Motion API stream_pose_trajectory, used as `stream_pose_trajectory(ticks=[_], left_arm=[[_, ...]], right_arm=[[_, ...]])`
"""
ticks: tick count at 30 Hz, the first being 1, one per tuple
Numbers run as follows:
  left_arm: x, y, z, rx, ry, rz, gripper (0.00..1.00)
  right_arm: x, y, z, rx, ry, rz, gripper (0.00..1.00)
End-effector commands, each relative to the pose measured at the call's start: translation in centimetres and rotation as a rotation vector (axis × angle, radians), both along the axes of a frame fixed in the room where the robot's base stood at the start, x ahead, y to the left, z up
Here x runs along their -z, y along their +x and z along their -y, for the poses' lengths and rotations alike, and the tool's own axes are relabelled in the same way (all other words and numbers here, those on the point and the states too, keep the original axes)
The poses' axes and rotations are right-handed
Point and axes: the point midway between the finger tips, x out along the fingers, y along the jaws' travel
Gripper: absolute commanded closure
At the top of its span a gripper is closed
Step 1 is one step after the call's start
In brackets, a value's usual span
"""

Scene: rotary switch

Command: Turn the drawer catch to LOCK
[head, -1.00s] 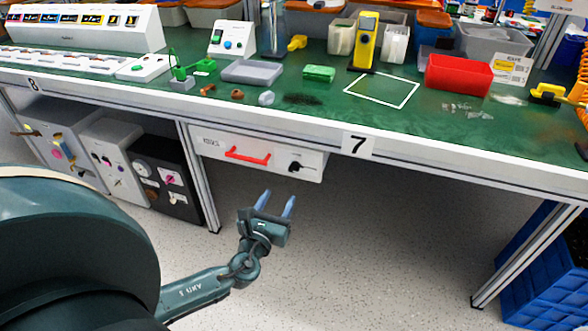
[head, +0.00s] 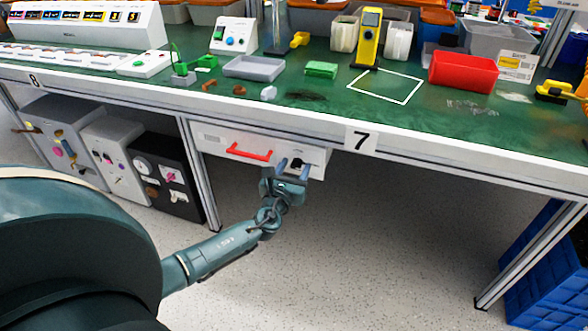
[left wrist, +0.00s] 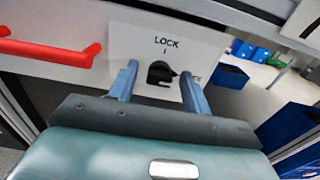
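The drawer catch (left wrist: 160,73) is a small black knob on a white plate below the bench top. In the left wrist view, LOCK is printed above it with a small mark, and other lettering at its right is partly hidden by a finger. The knob's pointed end is toward the right, not up at LOCK. My left gripper (left wrist: 162,82) is open, with one blue finger on each side of the knob; whether they touch it I cannot tell. In the head view the left gripper (head: 292,172) is at the catch and partly hides it. My right gripper is not in view.
The white drawer front (head: 213,138) has a red handle (head: 249,153) left of the catch. The bench edge (head: 300,128) overhangs above. A metal leg (head: 203,180) stands to the left, and grey and black boxes stand beyond it. The floor below is clear.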

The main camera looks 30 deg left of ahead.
Motion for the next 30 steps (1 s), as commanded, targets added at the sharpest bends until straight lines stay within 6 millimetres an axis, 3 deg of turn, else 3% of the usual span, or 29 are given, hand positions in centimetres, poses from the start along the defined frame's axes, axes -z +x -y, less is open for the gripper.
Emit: stream_pose_trajectory(ticks=[15, 30], left_arm=[[0.0, -0.04, 0.01, 0.0, 0.0, 0.0, 0.94], [0.2, -0.04, -0.02, 0.0, -0.129, 0.033, 0.96]], right_arm=[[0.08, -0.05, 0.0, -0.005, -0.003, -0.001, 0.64], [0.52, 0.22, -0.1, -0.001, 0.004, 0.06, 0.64]])
